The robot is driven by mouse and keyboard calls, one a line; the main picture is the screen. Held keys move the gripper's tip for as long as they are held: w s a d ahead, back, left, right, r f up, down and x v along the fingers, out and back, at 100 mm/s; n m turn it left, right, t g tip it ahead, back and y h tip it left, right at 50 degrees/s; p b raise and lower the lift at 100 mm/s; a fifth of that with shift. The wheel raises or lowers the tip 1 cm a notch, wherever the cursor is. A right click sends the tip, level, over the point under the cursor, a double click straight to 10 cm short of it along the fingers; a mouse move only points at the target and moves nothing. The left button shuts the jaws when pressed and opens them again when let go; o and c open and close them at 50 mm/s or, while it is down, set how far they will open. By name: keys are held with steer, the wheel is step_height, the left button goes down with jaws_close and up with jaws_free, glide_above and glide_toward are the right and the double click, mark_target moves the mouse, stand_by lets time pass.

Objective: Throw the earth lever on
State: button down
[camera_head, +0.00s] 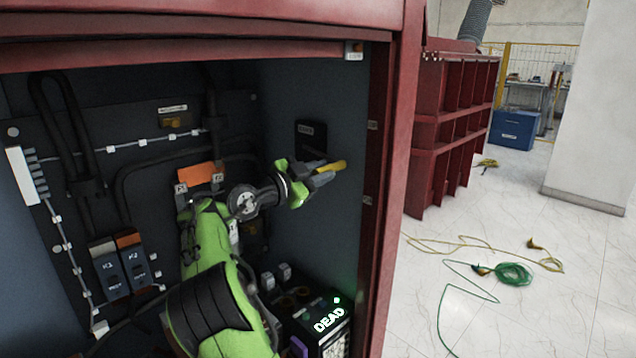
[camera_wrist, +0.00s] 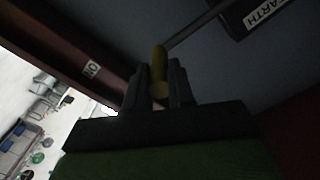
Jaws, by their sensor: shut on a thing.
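The earth lever has a yellow handle (camera_head: 330,167) that sticks out from the right inner wall of the red cabinet. My gripper (camera_head: 318,172) reaches in from the left and is shut on this handle. In the wrist view the yellow handle (camera_wrist: 159,70) stands between the two fingers of my gripper (camera_wrist: 160,82), and a thin rod runs from it up to the right. A dark box with an EARTH label (camera_wrist: 265,14) is at the upper right there. An ON label (camera_wrist: 91,69) is on the red-brown frame at the left. My gripper hides part of the lever in the head view.
A box lit with DEAD (camera_head: 328,320) stands at the cabinet's bottom right. Switches K1 (camera_head: 108,268) and K2 (camera_head: 135,262) are at the lower left. The red door post (camera_head: 385,190) stands close right of my gripper. Green cable (camera_head: 513,274) lies on the floor outside.

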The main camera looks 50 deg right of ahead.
steer(key=shift+w+d+f+m+b, duration=0.1)
steer(key=shift+w+f+m+b, duration=0.2)
steer(key=shift+f+m+b, duration=0.5)
steer(key=shift+w+a+f+m+b, duration=0.1)
steer(key=shift+w+f+m+b, duration=0.2)
steer(key=shift+f+b, duration=0.55)
steer(key=shift+w+d+f+m+b, duration=0.1)
steer(key=shift+w+f+m+b, duration=0.15)
steer(key=shift+f+m+b, duration=0.65)
steer(key=shift+f+n+p, duration=0.3)
steer(key=shift+f+p, duration=0.1)
steer(key=shift+p, duration=0.05)
steer(key=c, duration=1)
jaws_free()
steer(key=shift+w, duration=0.1)
steer(key=shift+r, duration=0.1)
steer(key=a, duration=0.5)
steer(key=w+a+p, duration=0.1)
steer(key=a, duration=0.9)
steer(key=shift+w+a, duration=0.3)
steer(key=shift+a, duration=0.05)
